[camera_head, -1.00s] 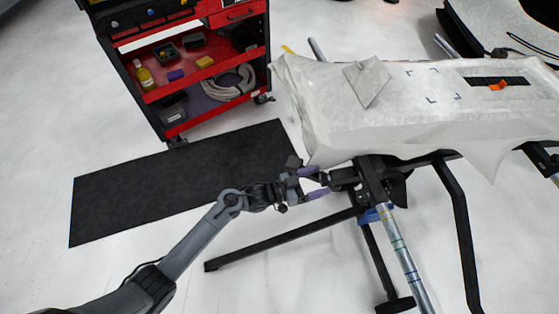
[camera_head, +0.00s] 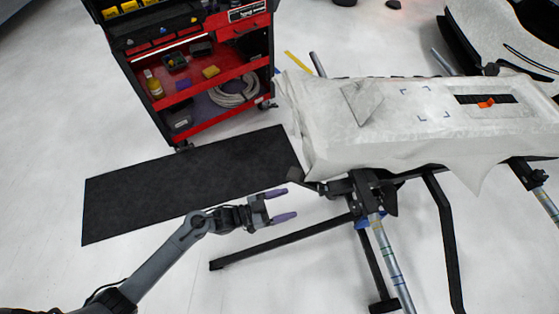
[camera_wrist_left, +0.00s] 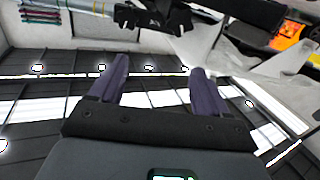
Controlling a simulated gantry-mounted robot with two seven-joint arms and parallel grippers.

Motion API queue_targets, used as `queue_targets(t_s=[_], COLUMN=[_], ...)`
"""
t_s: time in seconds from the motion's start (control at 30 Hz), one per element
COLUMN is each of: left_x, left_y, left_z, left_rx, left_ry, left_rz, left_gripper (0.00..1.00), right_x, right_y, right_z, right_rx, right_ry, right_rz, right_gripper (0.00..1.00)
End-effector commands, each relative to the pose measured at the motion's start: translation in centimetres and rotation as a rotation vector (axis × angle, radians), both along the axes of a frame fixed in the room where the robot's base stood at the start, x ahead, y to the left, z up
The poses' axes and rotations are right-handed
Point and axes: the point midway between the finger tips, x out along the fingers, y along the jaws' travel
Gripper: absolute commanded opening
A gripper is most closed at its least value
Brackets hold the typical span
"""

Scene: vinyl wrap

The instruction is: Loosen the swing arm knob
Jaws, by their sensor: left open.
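My left gripper (camera_head: 284,205) is open and empty, its two purple fingers pointing right, in the head view. It is left of the dark swing arm bracket (camera_head: 340,187) at the near end of the stand, with a gap between. The knob is too small to single out among the dark fittings there. In the left wrist view the open fingers (camera_wrist_left: 160,66) have nothing between them, and dark stand fittings (camera_wrist_left: 150,14) show beyond the tips at the top. My right gripper is not in view.
A white-draped panel (camera_head: 400,140) lies on the black stand, with a grey square piece (camera_head: 362,101) on it. A stand leg (camera_head: 280,246) runs along the floor below my gripper. A black mat (camera_head: 185,185) and red tool cart (camera_head: 200,75) are behind.

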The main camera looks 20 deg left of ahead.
Motion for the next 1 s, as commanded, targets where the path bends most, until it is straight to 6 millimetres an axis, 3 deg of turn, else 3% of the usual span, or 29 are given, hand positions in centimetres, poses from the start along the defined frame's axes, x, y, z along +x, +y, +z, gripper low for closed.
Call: queue_targets(t_s=[0.03, 0.47, 1.0], left_x=[-0.3, -2.3, -3.5], left_y=[-0.2, -1.6, -2.1], left_z=[1.7, 9.0, 18.0], left_rx=[-0.006, -0.009, 0.104], left_ry=[0.003, 0.024, 0.095], left_rz=[0.002, 0.036, 0.134], left_gripper=[0.77, 0.77, 0.77], right_x=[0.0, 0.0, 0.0], right_y=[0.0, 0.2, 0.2], right_z=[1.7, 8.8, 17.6], right_rx=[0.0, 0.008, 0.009], right_ry=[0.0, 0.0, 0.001], right_rz=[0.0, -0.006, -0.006], right_gripper=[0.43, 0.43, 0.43])
